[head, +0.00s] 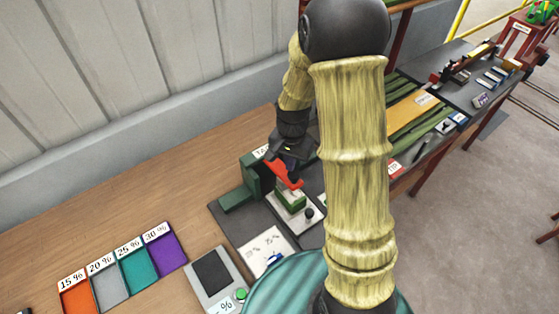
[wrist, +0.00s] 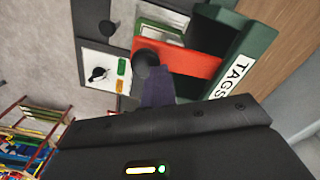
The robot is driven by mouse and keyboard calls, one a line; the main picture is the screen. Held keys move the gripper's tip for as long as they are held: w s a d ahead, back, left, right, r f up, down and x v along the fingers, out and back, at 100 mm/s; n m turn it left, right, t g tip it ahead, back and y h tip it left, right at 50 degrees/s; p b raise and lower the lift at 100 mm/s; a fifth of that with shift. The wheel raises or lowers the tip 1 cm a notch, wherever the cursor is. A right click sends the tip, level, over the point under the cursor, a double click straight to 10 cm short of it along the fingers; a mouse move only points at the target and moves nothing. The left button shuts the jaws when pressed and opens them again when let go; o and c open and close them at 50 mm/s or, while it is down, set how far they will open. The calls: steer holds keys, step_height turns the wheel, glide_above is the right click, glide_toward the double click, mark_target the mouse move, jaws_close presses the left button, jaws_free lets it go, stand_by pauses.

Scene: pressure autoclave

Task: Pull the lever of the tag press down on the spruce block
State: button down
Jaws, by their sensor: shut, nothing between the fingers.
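The tag press has a dark green frame (head: 250,172) and a red lever (head: 284,174) that slopes down to the right over its green base. In the wrist view its frame (wrist: 246,48) carries a TAGS label, and the red lever (wrist: 190,62) ends in a black knob (wrist: 146,64). My gripper (head: 290,152) is shut and empty, just above the lever; its dark fingers (wrist: 156,90) overlap the knob in the wrist view. I cannot tell whether they touch. A small pale-topped piece (head: 291,199) sits under the lever; I cannot tell whether it is the spruce block.
A white plate with a black knob (head: 309,214) lies beside the press. A scale (head: 213,279) and coloured percent-marked trays (head: 160,254) stand at the front left. My arm hides part of the bench on the right. The wooden bench (head: 130,205) at left is clear.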

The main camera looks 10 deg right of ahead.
step_height(320, 180, up, 8)
steer(key=p, duration=0.5)
steer(key=shift+f+p, duration=0.25)
steer(key=shift+p, duration=0.1)
steer(key=shift+s, duration=0.1)
stand_by(0.8)
steer(key=s+r+n+t+b, duration=0.2)
steer(key=s+n+b, duration=0.4)
steer(key=s, duration=0.5)
steer(key=shift+n+t, duration=0.3)
steer(key=shift+n, duration=0.5)
steer(key=shift+s, duration=0.1)
